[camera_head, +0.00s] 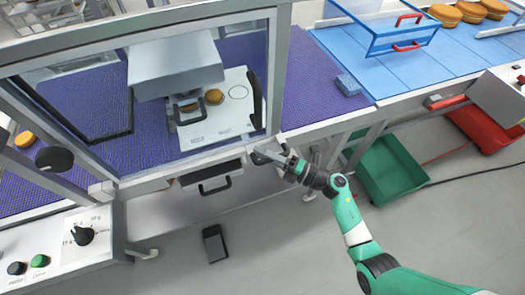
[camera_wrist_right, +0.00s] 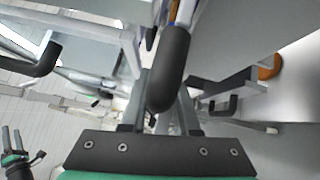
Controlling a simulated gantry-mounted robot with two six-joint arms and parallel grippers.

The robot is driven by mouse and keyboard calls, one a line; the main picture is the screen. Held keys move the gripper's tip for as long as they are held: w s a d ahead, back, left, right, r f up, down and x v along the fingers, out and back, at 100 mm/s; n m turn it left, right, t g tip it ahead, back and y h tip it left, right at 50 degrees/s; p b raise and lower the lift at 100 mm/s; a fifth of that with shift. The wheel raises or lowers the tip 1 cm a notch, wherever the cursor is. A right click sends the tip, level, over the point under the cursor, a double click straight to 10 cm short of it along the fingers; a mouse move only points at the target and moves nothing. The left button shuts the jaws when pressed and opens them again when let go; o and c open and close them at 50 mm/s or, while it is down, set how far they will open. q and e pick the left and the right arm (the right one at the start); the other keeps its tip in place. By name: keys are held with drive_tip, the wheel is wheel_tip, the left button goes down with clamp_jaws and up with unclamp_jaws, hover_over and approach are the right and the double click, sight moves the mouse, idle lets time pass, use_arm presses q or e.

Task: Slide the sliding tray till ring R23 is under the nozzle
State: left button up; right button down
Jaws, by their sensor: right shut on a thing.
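The sliding tray (camera_head: 222,122) is a white plate inside the framed machine, on purple belting. An empty ring outline (camera_head: 238,92) shows near its right end. One round bun (camera_head: 214,96) sits left of that ring, and another (camera_head: 187,106) is partly under the grey nozzle housing (camera_head: 178,68). The nozzle tip is hidden, and I cannot read which ring is R23. My right gripper (camera_head: 266,158) is at the machine's front right corner, shut on a black rounded handle (camera_wrist_right: 172,72). My left gripper (camera_wrist_right: 11,138) shows in the right wrist view, open and empty.
A black upright handle (camera_head: 255,98) stands by the tray's right end. The machine's metal frame (camera_head: 190,168) runs along the front. A drawer (camera_head: 212,176) hangs below. A green bin (camera_head: 392,168) stands on the floor at right. A control panel (camera_head: 75,240) is at lower left.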

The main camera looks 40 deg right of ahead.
drive_tip(key=c, duration=0.9)
unclamp_jaws()
drive_tip(key=shift+s+d+r, duration=0.15)
drive_tip(key=shift+d+r, duration=0.05)
drive_tip(key=shift+r, duration=0.2)
drive_tip(key=shift+o, duration=0.7)
drive_tip(key=shift+f, duration=0.1)
drive_tip(key=p+v, duration=0.1)
drive_tip(key=v, duration=1)
drive_tip(key=shift+s+p, duration=0.2)
drive_tip(key=shift+p, duration=0.15)
drive_tip(key=shift+f, duration=0.1)
